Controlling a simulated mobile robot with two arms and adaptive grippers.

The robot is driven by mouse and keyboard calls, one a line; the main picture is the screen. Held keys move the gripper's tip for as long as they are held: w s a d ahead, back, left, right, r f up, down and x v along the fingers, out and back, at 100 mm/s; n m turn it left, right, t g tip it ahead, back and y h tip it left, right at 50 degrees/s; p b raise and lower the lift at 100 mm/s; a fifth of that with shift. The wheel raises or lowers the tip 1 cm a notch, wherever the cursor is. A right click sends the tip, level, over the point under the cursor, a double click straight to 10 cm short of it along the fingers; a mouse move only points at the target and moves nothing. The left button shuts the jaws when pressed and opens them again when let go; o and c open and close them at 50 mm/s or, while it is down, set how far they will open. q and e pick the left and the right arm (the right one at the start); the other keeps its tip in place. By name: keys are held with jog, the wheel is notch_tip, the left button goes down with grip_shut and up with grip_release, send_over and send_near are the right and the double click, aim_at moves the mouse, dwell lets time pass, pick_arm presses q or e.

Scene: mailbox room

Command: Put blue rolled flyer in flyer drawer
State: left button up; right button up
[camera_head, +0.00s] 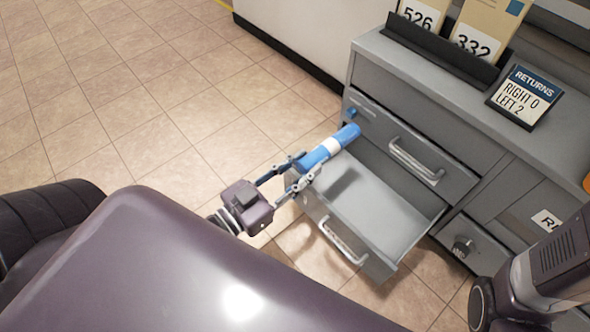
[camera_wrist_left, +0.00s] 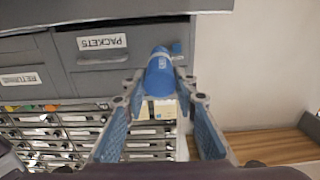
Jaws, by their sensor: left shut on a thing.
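The blue rolled flyer (camera_head: 330,148) has a white band around its middle. My left gripper (camera_head: 301,173) is shut on its near end and holds it tilted over the left edge of an open drawer (camera_head: 385,215). In the left wrist view the flyer (camera_wrist_left: 159,75) shows end-on between the fingertips of my left gripper (camera_wrist_left: 160,98). The drawer is pulled out from the grey cabinet and looks empty in the part that shows. Its label is not in view. My right gripper is not in view; part of my right arm shows at the lower right.
The grey cabinet (camera_head: 480,110) carries a dark rack (camera_head: 440,52) with numbered envelopes and a RETURNS sign (camera_head: 525,96) on top. A closed drawer with a handle (camera_head: 415,162) sits above the open one. Tiled floor lies left.

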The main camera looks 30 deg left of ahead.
pick_arm(q)
jog(key=w+f+b, duration=0.2)
jog(key=shift+w+d+f, duration=0.1)
jog(key=shift+d+f, duration=0.25)
jog(key=shift+d, duration=0.05)
jog(key=shift+w+d+r, duration=0.1)
jog(key=shift+w+r, duration=0.05)
jog(key=shift+w, duration=0.15)
jog(key=shift+w+d+f+p, duration=0.15)
jog(key=shift+w, duration=0.2)
jog(key=shift+w+d+f+p, duration=0.1)
jog(key=shift+w+p, duration=0.05)
jog(key=shift+w, duration=0.2)
jog(key=o, duration=1.2)
jog(key=shift+s, duration=0.1)
jog(key=v, duration=1.1)
jog(key=shift+s+a, duration=0.15)
jog(key=shift+s, duration=0.25)
